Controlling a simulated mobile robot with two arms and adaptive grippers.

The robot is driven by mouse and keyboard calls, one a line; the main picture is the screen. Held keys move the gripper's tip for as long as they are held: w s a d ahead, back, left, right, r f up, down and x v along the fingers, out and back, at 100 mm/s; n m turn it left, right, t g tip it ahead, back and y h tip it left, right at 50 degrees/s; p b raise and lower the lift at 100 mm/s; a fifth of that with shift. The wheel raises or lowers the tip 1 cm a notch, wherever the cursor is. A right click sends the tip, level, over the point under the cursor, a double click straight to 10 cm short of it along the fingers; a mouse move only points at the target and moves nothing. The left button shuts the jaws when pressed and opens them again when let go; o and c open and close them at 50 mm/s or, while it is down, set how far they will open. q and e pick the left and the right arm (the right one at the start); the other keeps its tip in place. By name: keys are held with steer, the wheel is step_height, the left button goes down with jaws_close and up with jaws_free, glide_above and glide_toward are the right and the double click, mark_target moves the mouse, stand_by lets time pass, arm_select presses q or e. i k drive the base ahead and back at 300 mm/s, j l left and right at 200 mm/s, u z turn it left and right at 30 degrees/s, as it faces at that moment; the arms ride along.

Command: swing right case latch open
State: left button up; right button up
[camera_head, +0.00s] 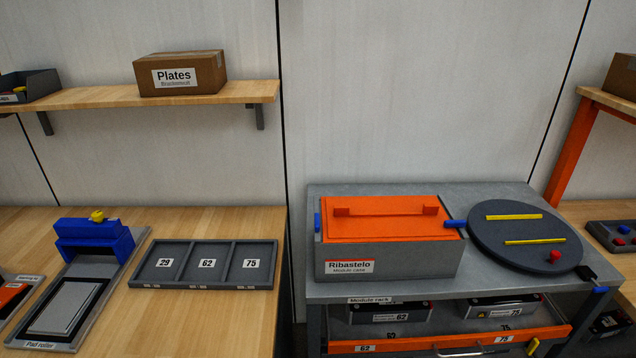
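The case (390,262) is a grey box labelled "Ribastelo" with an orange lid (385,230) that lies closed on top. It stands on the grey rack top. The right case latch (455,223) is a blue bar at the lid's right edge. It sticks out sideways towards the round dark plate. The left latch (317,223) is a small blue piece that sits upright against the case's left side. Neither of my grippers is in view.
A round dark plate (490,234) with two yellow bars and a red knob sits close right of the case. A dark piece (588,273) with a blue part lies at the rack's right corner. Below, an orange-fronted drawer (420,344) holds modules. A wooden bench (190,310) stands left.

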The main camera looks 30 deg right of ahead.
mark_target(448, 224)
steer(key=z, duration=1.35)
